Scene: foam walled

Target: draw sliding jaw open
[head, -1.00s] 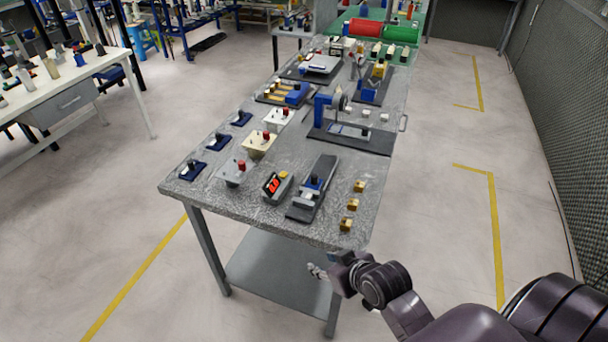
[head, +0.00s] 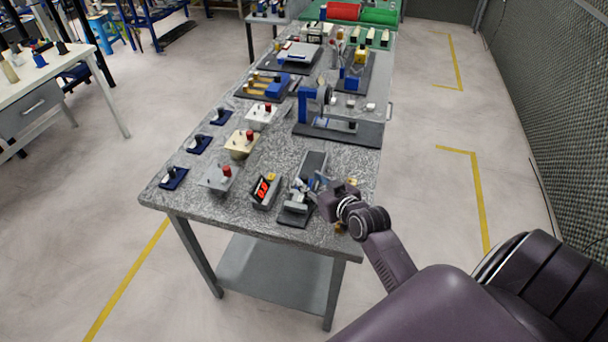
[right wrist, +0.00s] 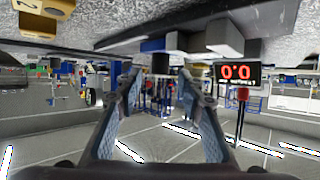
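The sliding-jaw fixture is a small vise on a dark base plate (head: 291,218) near the front right of the speckled table. Its grey and blue jaw parts are partly hidden by my gripper in the head view. In the right wrist view, where the table appears at the top, a blue jaw (right wrist: 153,45) shows beside light grey blocks (right wrist: 205,42), with a dark knob (right wrist: 161,64). My right gripper (head: 319,185) is at the fixture's right side. Its two fingers (right wrist: 160,88) are open, with the knob between or just beyond their tips; contact cannot be told. My left gripper is out of view.
A timer box with red digits (head: 262,189) stands close left of the fixture; it also shows in the wrist view (right wrist: 235,73). Brass blocks (right wrist: 42,8) lie to its right, partly behind my arm. Control boxes (head: 218,178) and a blue-framed device (head: 309,104) stand nearby.

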